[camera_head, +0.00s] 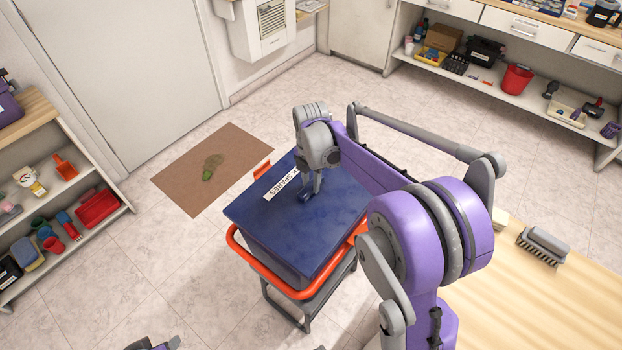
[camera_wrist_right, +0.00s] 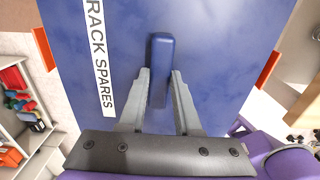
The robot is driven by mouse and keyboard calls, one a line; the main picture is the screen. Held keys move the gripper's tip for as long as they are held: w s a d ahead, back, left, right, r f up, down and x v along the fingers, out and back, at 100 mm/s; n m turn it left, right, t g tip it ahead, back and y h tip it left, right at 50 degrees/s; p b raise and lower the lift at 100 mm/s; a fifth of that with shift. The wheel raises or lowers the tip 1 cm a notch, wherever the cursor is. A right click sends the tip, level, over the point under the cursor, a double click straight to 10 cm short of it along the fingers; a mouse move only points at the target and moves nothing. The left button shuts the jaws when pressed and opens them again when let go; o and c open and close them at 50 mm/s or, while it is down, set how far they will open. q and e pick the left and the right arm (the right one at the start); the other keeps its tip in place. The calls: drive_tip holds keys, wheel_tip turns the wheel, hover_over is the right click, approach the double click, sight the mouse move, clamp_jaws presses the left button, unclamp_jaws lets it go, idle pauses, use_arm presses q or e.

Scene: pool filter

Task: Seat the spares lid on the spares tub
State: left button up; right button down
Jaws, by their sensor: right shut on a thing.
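The spares lid (camera_head: 300,225) is a flat dark blue panel with a white label and a raised bar handle. My right gripper (camera_head: 308,194) is shut on that handle. In the right wrist view the fingers (camera_wrist_right: 160,100) stand on either side of the blue handle (camera_wrist_right: 161,70). The spares tub (camera_head: 272,255) is dark and lies under the lid, mostly hidden by it. The lid roughly covers the tub; I cannot tell whether its edges touch the rim all round. A grey piece, perhaps my left gripper (camera_head: 155,344), shows at the bottom edge, its jaws unclear.
The tub stands on a dark cart with an orange rail (camera_head: 265,268). An orange tab (camera_head: 262,169) stands by the lid's far edge. A brown mat (camera_head: 212,170) lies behind left. Shelves stand left and back right.

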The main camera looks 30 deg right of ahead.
sight(311, 185)
drive_tip(key=shift+f+b, duration=0.5)
drive_tip(key=shift+f, duration=0.35)
idle(0.7)
drive_tip(key=c, duration=0.5)
unclamp_jaws()
wheel_tip(311, 185, up, 11)
drive_tip(key=shift+f+p, duration=0.1)
drive_tip(key=shift+p, duration=0.4)
